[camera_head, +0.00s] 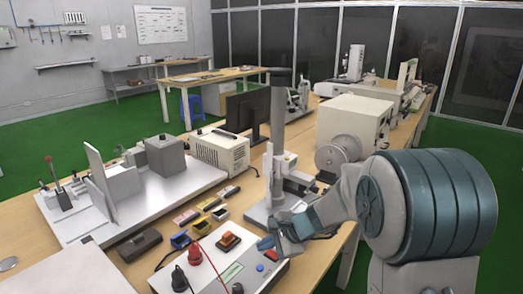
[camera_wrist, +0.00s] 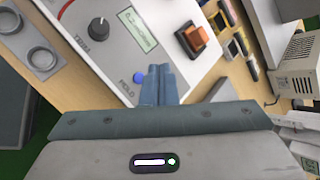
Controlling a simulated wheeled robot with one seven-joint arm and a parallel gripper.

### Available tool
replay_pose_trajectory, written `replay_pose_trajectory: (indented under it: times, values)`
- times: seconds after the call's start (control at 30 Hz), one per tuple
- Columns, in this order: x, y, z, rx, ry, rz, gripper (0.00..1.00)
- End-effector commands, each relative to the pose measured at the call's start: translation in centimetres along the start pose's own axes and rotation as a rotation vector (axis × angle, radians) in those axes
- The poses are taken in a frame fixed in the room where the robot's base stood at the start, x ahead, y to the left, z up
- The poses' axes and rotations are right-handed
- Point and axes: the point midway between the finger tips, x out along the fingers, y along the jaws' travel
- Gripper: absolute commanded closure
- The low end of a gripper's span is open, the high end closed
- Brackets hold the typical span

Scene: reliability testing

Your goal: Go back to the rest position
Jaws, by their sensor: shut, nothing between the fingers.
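My gripper (camera_wrist: 158,85) is shut and empty in the wrist view, its two blue-grey fingers pressed together. It hangs over the edge of a white control box, close to the blue button (camera_wrist: 139,77) on its panel. In the head view my gripper (camera_head: 266,243) is small and partly hidden by my own wrist, above the right side of the control box (camera_head: 215,262). The gap between the fingertips and the panel is hard to judge. My arm enters from the right.
A vertical test stand (camera_head: 279,140) rises just behind my gripper. Small coloured blocks (camera_head: 203,226) and a white-based rig (camera_head: 150,195) stand left. A beige machine (camera_head: 352,125) stands behind my arm.

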Motion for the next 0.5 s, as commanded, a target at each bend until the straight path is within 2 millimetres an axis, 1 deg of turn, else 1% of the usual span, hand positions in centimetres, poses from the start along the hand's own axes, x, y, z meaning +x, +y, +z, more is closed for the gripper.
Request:
replay_pose_trajectory:
  times: [0.03,0.17,0.2,0.33,0.5]
  values:
    - [-1.4,0.5,0.9,-0.064,0.007,0.017,1.00]
    - [-5.2,3.2,2.9,-0.276,0.038,0.102,1.00]
    - [-6.3,4.1,3.5,-0.343,0.051,0.131,1.00]
    - [-10.0,7.4,4.6,-0.557,0.099,0.235,1.00]
    - [-14.6,11.8,5.2,-0.818,0.179,0.386,1.00]
